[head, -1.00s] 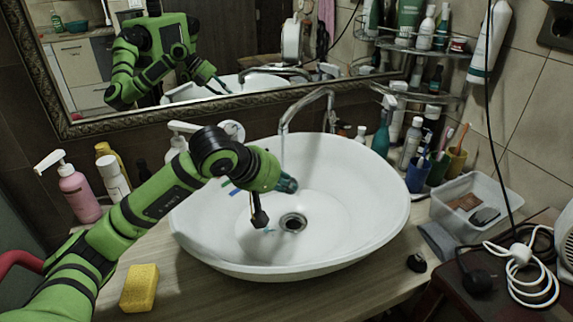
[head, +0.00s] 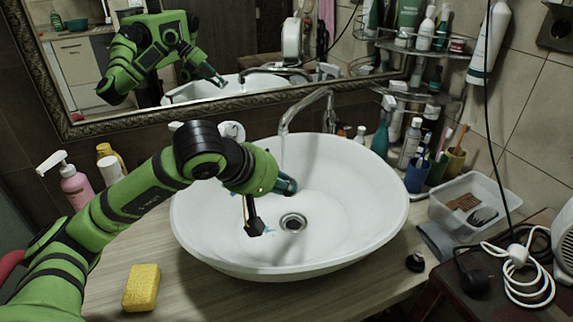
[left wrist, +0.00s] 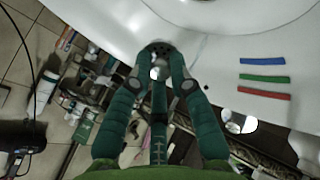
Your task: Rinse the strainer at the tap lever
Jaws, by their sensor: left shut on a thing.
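My left gripper (head: 288,185) has its teal fingers over the white basin (head: 370,200), below and close to the tap spout (head: 306,104). In the left wrist view, my left gripper (left wrist: 160,68) is shut on a small dark, perforated piece (left wrist: 158,48), which looks like the strainer. In the head view the strainer is hidden by the fingers. The open drain (head: 293,222) is below and apart from the gripper. I cannot make out the tap lever clearly. A faint pale line under the spout may be water. My right gripper is out of view.
A yellow sponge (head: 141,288) lies on the counter at the front left. A pink pump bottle (head: 76,187) stands behind it. Cups (head: 418,173), bottles and a clear tray (head: 468,205) crowd the right side. Blue, green and red strips (left wrist: 264,78) show on the basin in the wrist view.

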